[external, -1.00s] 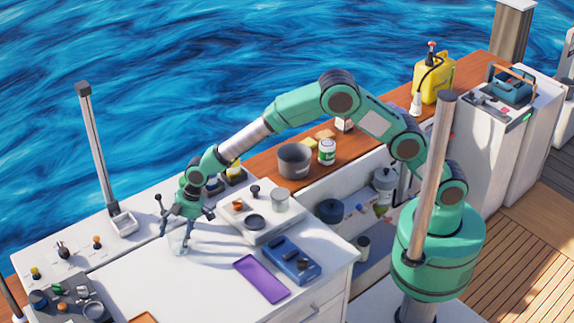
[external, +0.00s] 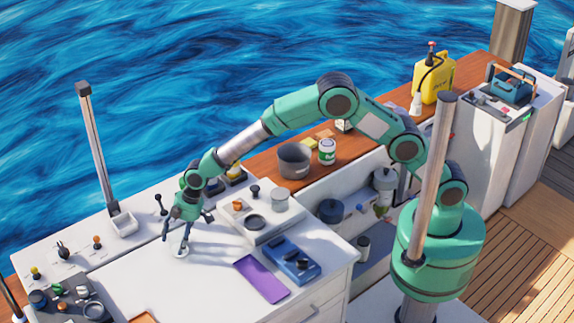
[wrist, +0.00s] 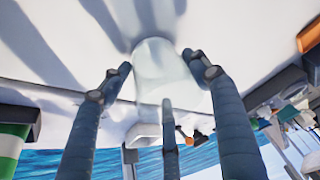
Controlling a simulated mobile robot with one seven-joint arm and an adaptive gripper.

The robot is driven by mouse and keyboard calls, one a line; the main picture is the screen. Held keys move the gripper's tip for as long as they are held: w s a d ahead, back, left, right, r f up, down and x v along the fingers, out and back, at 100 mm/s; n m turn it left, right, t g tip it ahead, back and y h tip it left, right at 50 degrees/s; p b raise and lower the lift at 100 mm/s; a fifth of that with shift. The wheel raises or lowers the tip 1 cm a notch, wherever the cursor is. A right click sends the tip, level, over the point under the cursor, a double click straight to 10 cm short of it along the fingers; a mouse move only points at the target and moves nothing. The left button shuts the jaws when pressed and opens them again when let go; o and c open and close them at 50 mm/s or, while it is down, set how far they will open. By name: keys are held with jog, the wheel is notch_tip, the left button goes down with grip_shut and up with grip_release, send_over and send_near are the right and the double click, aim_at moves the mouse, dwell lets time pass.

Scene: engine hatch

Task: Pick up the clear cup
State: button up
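The clear cup (external: 180,251) stands on the white counter directly below my gripper (external: 185,235). In the wrist view the cup (wrist: 158,66) is see-through and lies between the fingers of my gripper (wrist: 160,80). The left fingertip stops just short of the cup's side, with a thin gap showing. The right fingertip overlaps the cup's edge in the picture, and I cannot tell whether it touches. The fingers are apart, around the cup.
A purple tablet-like slab (external: 261,279) and a blue case (external: 291,260) lie to the right. A raised white panel (external: 268,219) carries a grey cup (external: 280,199). A dark tray of small items (external: 65,304) is at the lower left. The counter in front is clear.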

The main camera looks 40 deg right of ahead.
aim_at(177, 232)
dwell(0.3)
jog(key=shift+r, duration=0.55)
notch_tip(177, 232, up, 3)
jog(key=shift+s+d+f+p, duration=0.1)
jog(key=shift+d+f+p, duration=0.1)
jog(key=shift+p, duration=0.45)
jog(key=s+d, duration=0.3)
jog(key=d, duration=0.1)
jog(key=s+d+r+p, duration=0.1)
jog(key=s+d, duration=0.2)
jog(key=d, duration=0.1)
jog(key=s+d, duration=0.3)
jog(key=d, duration=0.1)
jog(key=shift+d+r, duration=0.15)
jog(key=shift+d, duration=0.2)
jog(key=shift+c, duration=0.3)
